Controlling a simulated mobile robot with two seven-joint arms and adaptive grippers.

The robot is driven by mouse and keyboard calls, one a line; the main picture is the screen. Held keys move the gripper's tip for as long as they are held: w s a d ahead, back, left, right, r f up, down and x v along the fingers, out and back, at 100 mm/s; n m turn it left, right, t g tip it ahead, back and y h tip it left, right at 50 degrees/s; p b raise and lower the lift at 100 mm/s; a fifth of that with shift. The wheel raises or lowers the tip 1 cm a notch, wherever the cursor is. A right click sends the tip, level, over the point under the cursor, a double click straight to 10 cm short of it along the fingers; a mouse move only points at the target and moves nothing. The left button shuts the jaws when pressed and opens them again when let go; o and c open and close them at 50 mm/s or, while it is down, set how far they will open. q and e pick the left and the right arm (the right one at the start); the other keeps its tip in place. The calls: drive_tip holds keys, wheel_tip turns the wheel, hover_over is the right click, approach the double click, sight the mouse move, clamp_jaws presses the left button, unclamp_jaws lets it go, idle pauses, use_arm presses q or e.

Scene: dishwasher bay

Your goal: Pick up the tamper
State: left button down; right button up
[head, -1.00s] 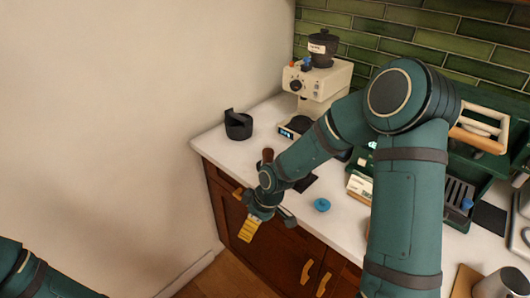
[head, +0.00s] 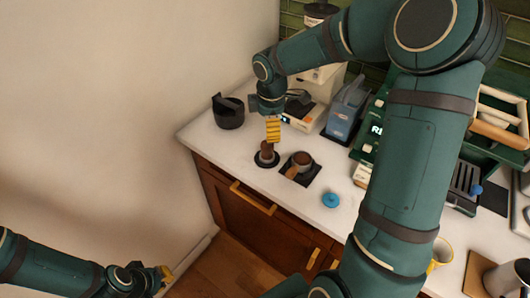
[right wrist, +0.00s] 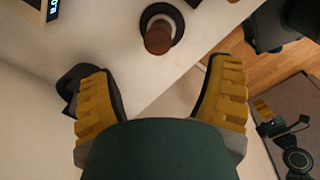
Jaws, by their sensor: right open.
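The tamper (head: 266,151), with a brown handle, stands upright on a round black mat near the counter's front left. In the right wrist view the tamper (right wrist: 159,36) shows from above, beyond the fingertips. My right gripper (head: 273,140) is above and slightly behind it in the head view, pointing down.
A cup-like piece with a wooden handle (head: 301,160) sits on a square black mat right of the tamper. A black jug-like container (head: 228,113) stands at the left wall side. A blue round piece (head: 331,200) lies to the right. The coffee machine (head: 318,75) is behind my right arm.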

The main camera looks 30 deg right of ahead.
sight(268, 147)
drive_tip(key=f, duration=0.3)
drive_tip(key=w+f+b, duration=0.1)
drive_tip(key=f, duration=0.6)
drive_tip(key=shift+w+d+f, duration=0.2)
drive_tip(key=shift+d+f, duration=0.05)
drive_tip(key=shift+f, duration=0.05)
drive_tip(key=c, duration=1.3)
